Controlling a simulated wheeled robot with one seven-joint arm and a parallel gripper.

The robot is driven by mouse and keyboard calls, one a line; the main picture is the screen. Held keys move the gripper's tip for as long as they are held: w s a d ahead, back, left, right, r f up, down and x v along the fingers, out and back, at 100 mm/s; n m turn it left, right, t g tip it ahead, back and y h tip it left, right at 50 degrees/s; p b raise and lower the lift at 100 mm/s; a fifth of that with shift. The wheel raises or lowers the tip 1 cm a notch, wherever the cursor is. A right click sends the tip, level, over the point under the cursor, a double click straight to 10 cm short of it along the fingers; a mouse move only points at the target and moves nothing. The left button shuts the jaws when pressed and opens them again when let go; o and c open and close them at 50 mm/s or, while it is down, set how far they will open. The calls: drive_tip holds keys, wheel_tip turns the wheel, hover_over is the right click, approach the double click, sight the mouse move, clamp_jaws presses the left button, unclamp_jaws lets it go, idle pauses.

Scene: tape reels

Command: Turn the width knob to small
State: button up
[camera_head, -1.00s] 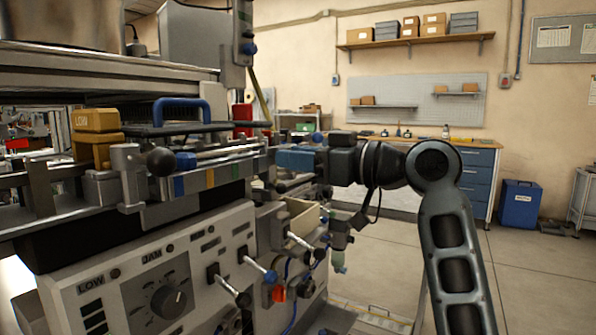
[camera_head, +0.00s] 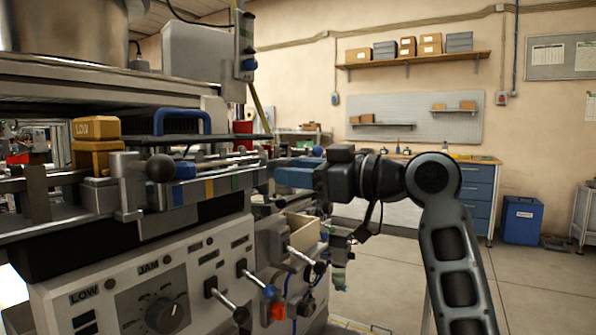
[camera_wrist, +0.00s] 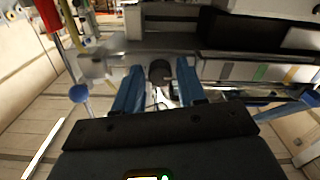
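My gripper (camera_head: 285,174) has blue fingers and reaches in from the right, at the right end of the machine's rail in the head view. In the wrist view the two fingers of my gripper (camera_wrist: 160,82) stand apart, with a dark round knob (camera_wrist: 160,70) showing between or just beyond their tips. Contact cannot be told. In the head view a black ball knob (camera_head: 160,168) sits at the rail's left end. Beside it runs a bar with blue, yellow and green bands (camera_head: 207,188). I cannot tell which knob sets width, and no width label is legible.
A panel below carries a dial (camera_head: 166,315) with LOW and JAM labels, and several levers (camera_head: 305,258) stick out near my gripper. A yellow block (camera_head: 96,130) marked LOW and a blue handle (camera_head: 182,113) sit above. Open floor lies to the right.

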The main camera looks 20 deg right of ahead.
drive_tip(key=shift+o, duration=1.2)
drive_tip(key=shift+r, duration=0.1)
drive_tip(key=shift+s+d, duration=0.15)
drive_tip(key=v, duration=0.7)
drive_tip(key=shift+s, duration=0.2)
drive_tip(key=shift+d, duration=0.15)
